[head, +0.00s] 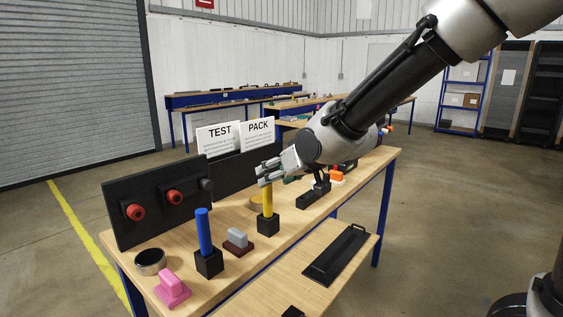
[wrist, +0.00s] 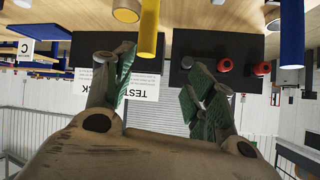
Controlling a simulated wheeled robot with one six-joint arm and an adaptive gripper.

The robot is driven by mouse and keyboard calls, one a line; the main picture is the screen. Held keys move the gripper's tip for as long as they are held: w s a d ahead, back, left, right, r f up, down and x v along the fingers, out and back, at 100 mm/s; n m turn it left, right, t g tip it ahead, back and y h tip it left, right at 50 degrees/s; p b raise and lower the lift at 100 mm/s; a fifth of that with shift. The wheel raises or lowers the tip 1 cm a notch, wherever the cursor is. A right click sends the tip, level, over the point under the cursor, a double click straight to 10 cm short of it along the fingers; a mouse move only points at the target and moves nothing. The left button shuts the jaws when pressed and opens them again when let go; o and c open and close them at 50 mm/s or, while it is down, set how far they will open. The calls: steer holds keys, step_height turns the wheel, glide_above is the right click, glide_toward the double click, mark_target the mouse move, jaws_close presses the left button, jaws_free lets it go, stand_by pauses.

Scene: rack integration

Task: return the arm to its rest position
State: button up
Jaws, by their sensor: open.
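My arm reaches in from the upper right in the head view, and my gripper (head: 266,173) is above the wooden workbench (head: 226,262). Its fingers are close to the top of a yellow cylinder (head: 267,200) standing in a black block. In the wrist view my gripper (wrist: 160,88) shows two green-padded fingers spread apart with nothing held between them. The yellow cylinder also shows in the wrist view (wrist: 148,30), near the fingers; I cannot tell whether they touch it.
A blue cylinder (head: 204,232) in a black block, a pink part (head: 172,288) and a metal ring (head: 150,262) stand on the bench. A black tray (head: 337,255) lies in front.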

steer(key=s+d+r+m+h, duration=0.2)
steer(key=s+d+h, duration=0.1)
steer(key=d, duration=1.2)
steer(key=s+d+m+g+h, duration=0.4)
steer(key=s+d, duration=1.7)
steer(key=shift+f, duration=0.45)
